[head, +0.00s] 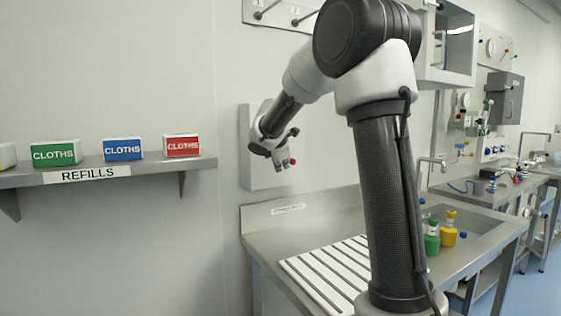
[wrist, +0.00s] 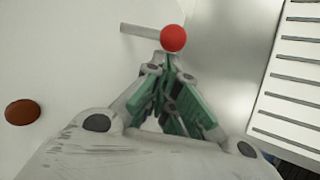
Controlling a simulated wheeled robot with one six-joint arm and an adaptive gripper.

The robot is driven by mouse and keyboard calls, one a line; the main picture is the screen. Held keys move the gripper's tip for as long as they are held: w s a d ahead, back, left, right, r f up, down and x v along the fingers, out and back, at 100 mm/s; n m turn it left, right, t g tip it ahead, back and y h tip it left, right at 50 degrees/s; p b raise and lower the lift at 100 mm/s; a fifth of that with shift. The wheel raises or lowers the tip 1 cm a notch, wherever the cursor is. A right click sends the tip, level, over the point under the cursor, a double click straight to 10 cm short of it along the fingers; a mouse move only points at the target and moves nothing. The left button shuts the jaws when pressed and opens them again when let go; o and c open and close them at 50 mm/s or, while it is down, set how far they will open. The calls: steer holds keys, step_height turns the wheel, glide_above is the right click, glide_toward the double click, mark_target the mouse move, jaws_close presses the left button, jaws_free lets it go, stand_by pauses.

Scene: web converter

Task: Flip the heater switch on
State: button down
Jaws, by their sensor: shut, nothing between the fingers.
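A red ball (head: 292,161) shows at my fingertips in front of a pale panel (head: 262,181) on the wall. In the wrist view, the red ball (wrist: 173,38) is at the end of a grey rod (wrist: 138,30), which looks like a lever standing out from the pale panel (wrist: 60,60). A dull red-brown disc (wrist: 22,112) is on the panel at the left. My gripper (head: 281,162) is shut and empty. In the wrist view its fingertips (wrist: 164,62) are just below the ball; I cannot tell whether they touch it. No label reading heater is visible.
A steel sink counter (head: 325,210) with a ribbed white drainer (head: 310,273) lies below the panel. Green (head: 432,240) and yellow (head: 448,236) bottles stand by the basin. A shelf (head: 150,166) with cloth boxes is at left. The wall between shelf and panel is clear.

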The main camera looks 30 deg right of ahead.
steer(key=shift+s+r+n+g, duration=0.2)
steer(key=shift+r+n+g, duration=0.25)
steer(key=shift+g, duration=0.75)
stand_by(0.4)
steer(key=r+g, duration=0.2)
steer(key=g, duration=0.1)
steer(key=shift+s+n, duration=0.15)
steer(key=shift+n, duration=0.2)
steer(key=shift+r, duration=0.5)
stand_by(0.7)
steer(key=shift+r, duration=0.7)
steer(key=shift+r, duration=0.1)
steer(key=v, duration=1.1)
steer(key=shift+r, duration=0.35)
steer(key=shift+a, duration=0.15)
